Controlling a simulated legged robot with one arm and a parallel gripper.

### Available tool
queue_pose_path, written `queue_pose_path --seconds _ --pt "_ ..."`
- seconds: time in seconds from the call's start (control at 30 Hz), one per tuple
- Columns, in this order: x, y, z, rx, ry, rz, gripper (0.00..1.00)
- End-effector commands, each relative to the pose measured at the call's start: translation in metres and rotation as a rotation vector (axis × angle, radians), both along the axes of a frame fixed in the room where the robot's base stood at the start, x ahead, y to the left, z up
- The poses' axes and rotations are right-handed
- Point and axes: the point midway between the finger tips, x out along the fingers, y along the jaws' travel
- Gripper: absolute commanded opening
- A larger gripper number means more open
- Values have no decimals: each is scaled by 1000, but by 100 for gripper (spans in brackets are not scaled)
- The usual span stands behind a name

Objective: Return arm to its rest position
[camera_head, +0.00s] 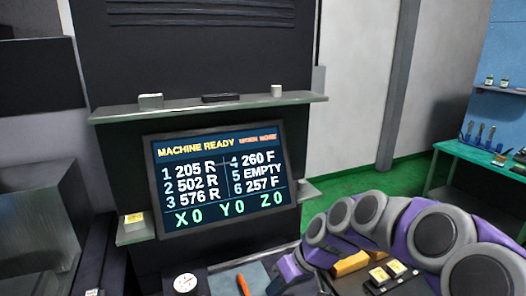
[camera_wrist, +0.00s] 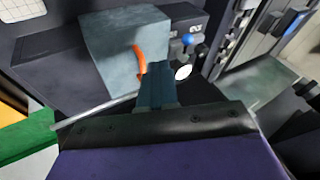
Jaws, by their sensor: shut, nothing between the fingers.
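My gripper (camera_wrist: 157,72) shows in the wrist view as dark teal fingers held together, with nothing between them. The fingertips are in front of a grey block-like surface (camera_wrist: 112,42), just right of an orange handle-like item (camera_wrist: 138,58). I cannot tell whether they touch anything. In the head view, my purple and grey arm reaches in from the lower right, folded low. Its purple end (camera_head: 289,270) is at the bottom centre, below the screen, and the fingertips are not clear there.
A screen (camera_head: 220,177) reading MACHINE READY stands ahead under a shelf (camera_head: 200,108) with small items. A white round dial (camera_head: 186,284) and an orange item (camera_head: 242,285) lie at the bottom. A green workbench (camera_head: 480,160) with tools is at right. Green floor (camera_head: 355,182) is open between.

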Motion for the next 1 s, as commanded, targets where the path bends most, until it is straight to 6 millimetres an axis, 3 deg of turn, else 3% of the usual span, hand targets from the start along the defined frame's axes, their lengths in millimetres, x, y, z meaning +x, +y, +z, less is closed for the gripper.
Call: queue_pose_path --seconds 0.23,0.53,1.0 --pt "-66 -12 14 -106 70 -22 0" --pt "-144 -30 14 -270 166 -109 0" --pt "-258 -90 1 -516 309 -383 0"
